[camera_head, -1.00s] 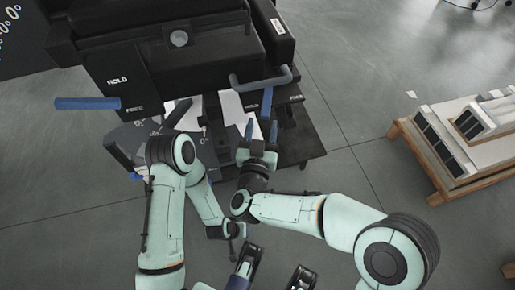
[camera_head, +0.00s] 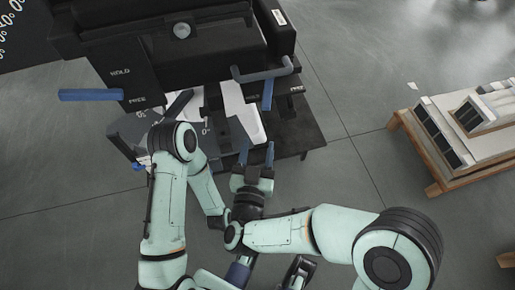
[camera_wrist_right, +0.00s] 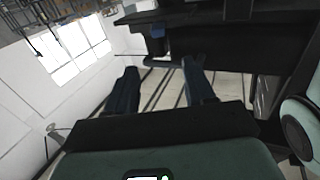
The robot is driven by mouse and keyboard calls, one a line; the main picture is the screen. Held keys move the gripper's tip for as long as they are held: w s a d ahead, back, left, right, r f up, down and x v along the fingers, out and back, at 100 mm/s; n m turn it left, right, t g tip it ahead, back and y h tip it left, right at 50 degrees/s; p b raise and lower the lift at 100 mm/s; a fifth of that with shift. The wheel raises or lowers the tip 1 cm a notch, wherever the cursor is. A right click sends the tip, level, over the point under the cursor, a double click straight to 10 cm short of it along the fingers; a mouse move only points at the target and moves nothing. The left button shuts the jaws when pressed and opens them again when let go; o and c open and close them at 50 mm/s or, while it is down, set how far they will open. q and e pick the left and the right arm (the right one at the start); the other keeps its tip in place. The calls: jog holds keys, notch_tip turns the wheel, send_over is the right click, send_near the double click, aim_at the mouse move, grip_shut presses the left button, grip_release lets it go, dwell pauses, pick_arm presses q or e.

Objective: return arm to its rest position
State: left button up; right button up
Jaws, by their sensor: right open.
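My right gripper (camera_head: 256,155) is open and empty, its two blue fingers pointing up the picture toward the front of the black machine (camera_head: 190,60). It is apart from the blue lever (camera_head: 267,95) hanging below the grey bar handle (camera_head: 262,73). In the right wrist view the gripper's fingers (camera_wrist_right: 161,85) stand apart with nothing between them. My left arm (camera_head: 172,200) is bent at the left, and its far end passes behind my right arm. I cannot make out its gripper.
A blue bar (camera_head: 91,95) sticks out left of the machine by the HOLD and FREE labels. White pieces (camera_head: 243,108) lie on its low dark platform (camera_head: 305,130). A wooden pallet (camera_head: 412,135) with panels stands at the right. Grey floor between is clear.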

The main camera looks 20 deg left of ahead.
dwell(0.4)
